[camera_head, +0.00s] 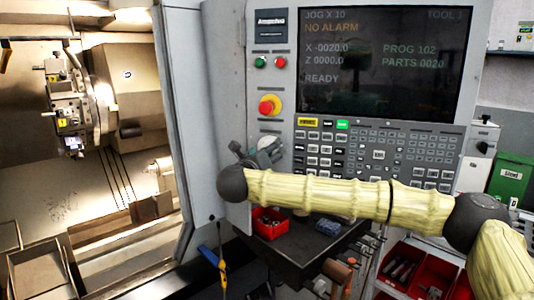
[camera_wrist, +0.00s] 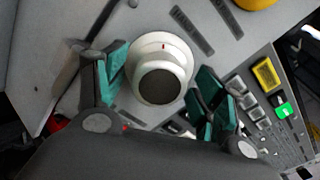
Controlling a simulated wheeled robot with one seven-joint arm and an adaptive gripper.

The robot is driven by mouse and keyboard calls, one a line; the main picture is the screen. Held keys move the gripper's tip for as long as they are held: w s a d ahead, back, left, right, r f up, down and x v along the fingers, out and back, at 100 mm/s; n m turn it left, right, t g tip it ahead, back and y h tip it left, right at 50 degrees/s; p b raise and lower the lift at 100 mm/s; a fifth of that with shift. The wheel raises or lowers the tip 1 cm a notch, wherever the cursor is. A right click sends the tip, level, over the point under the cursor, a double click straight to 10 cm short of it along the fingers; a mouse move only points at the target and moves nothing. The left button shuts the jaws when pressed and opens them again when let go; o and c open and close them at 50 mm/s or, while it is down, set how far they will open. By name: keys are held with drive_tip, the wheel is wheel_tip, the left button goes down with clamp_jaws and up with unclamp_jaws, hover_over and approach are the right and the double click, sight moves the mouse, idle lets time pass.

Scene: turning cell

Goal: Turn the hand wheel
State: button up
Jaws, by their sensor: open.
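The hand wheel (camera_wrist: 160,78) is a white round knob with a dark grey face on the grey control panel. It has a pale base ring with a small red mark at its top. My gripper (camera_wrist: 161,86) is open, with one green-padded finger to the left of the wheel and one to the right. Gaps show between both fingers and the wheel, so they seem apart from it. In the head view my gripper (camera_head: 256,154) is at the panel below the red stop button, and my arm and fingers hide much of the wheel (camera_head: 270,141).
The red and yellow stop button (camera_head: 269,105) sits above the wheel, and the keypad (camera_head: 375,155) lies to its right. The screen (camera_head: 380,60) reads JOG X 10, NO ALARM and READY. A red bin (camera_head: 270,228) stands on the dark shelf below. The lathe chamber (camera_head: 100,130) is open at left.

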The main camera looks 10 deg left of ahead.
drive_tip(key=s+a, duration=0.1)
drive_tip(key=s, duration=1)
drive_tip(key=shift+s+a, duration=0.15)
drive_tip(key=shift+f, duration=0.1)
